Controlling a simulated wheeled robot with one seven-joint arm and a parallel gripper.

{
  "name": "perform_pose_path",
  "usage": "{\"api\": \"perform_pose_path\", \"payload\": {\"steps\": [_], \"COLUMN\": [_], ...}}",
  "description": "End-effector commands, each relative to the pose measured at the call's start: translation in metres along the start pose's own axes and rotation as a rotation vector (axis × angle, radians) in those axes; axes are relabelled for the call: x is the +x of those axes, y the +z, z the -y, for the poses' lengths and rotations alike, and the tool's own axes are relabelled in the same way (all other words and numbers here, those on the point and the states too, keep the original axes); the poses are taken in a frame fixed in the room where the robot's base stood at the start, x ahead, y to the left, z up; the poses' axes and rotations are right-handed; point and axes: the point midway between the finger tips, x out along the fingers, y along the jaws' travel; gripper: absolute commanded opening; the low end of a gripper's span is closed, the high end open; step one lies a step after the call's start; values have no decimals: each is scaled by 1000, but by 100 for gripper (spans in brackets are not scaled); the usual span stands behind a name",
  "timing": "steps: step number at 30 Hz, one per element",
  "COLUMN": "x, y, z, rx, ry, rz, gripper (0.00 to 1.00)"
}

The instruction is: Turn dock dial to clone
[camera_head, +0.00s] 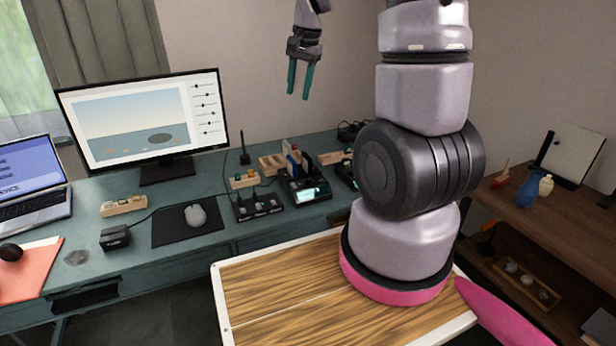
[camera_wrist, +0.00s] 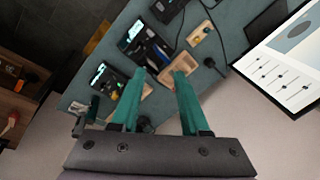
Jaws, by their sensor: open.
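A black dock (camera_head: 309,196) with a small lit green screen stands on the teal desk, with upright pieces at its back. A similar dark device (camera_head: 347,170) stands to its right, partly hidden by my arm. The wrist view shows two dark devices with lit spots, one upper (camera_wrist: 133,31) and one at left (camera_wrist: 101,76). I cannot tell which one carries the dial, and no dial or its setting can be made out. My gripper (camera_head: 298,93) is open and empty, high above the desk's back; its teal fingers also show in the wrist view (camera_wrist: 160,80).
A monitor (camera_head: 150,115), laptop (camera_head: 35,180) and mouse (camera_head: 195,215) on a dark mat lie left of the dock. A black box with several round knobs (camera_head: 258,206) and wooden holders (camera_head: 272,163) are close to the dock. A wooden shelf (camera_head: 540,215) stands at right.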

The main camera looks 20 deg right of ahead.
Motion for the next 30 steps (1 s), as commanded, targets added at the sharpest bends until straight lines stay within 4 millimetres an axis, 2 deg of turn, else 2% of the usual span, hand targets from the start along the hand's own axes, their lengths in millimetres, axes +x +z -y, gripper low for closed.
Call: {"api": "perform_pose_path", "payload": {"steps": [1, 6, 9, 12, 15, 23, 30], "x": [26, 107, 151, 185, 207, 234, 277], "y": [-9, -34, -44, -49, -52, -52, -47], "z": [-1, -7, -16, -25, -32, -40, -52], "rx": [28, 125, 172, 206, 228, 241, 242], "ry": [35, 135, 188, 229, 256, 272, 273], "rz": [16, 47, 56, 62, 63, 65, 67], "gripper": [45, 45, 45, 45, 45, 45, 45]}}
